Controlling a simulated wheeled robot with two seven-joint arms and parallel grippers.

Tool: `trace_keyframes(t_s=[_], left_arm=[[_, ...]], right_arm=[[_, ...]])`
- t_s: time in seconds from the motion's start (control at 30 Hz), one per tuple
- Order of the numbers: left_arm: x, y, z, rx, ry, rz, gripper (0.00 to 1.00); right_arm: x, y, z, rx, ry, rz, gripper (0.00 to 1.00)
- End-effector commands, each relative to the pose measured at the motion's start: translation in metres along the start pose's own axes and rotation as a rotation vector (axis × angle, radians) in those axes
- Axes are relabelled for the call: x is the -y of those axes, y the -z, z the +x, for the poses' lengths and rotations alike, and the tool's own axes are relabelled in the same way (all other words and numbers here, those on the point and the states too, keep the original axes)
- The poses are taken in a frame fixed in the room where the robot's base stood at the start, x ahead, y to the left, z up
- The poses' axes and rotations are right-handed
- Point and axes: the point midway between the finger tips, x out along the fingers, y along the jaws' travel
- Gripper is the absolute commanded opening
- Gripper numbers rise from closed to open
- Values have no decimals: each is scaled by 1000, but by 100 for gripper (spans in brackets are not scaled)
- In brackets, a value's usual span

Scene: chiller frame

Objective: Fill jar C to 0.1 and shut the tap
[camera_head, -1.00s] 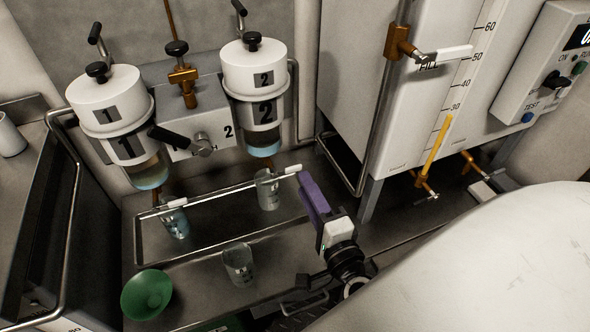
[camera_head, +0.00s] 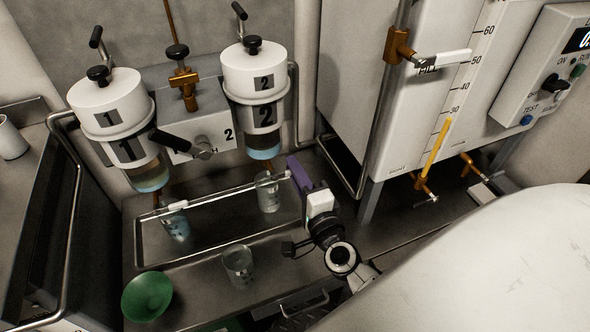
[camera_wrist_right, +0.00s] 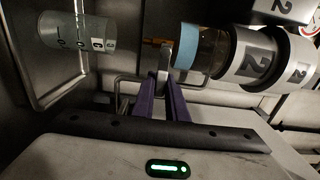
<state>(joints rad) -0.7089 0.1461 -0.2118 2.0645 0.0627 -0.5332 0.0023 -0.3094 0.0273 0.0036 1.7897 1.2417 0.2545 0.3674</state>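Three clear jars show in the head view: one under canister 2 (camera_head: 268,193), a bluish one under canister 1 (camera_head: 176,226), and one in front (camera_head: 239,266). The wrist view shows one marked jar (camera_wrist_right: 80,32). Canister 2 (camera_head: 255,72) has a blue-tinted lower end, and a brass stem with a pale tap lever (camera_wrist_right: 165,57) shows beside it in the wrist view. My right gripper (camera_head: 296,172) has purple fingers at this lever; whether they grip it or only straddle it is unclear. My left gripper is out of view. No liquid stream is discernible.
Canister 1 (camera_head: 110,100) hangs at left. A metal rail (camera_head: 140,250) surrounds the area below the canisters. A green bowl (camera_head: 147,296) stands at front left. The white tank (camera_head: 405,120) with a yellow level mark stands at right.

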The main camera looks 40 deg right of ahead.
Motion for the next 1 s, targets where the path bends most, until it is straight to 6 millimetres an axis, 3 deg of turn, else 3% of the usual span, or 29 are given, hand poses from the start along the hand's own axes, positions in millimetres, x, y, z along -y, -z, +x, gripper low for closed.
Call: trace_keyframes(t_s=[0.37,1.0], left_arm=[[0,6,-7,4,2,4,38],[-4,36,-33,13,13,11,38]], right_arm=[[6,0,0,0,-1,-60,0],[24,-5,0,2,-1,-441,0]])
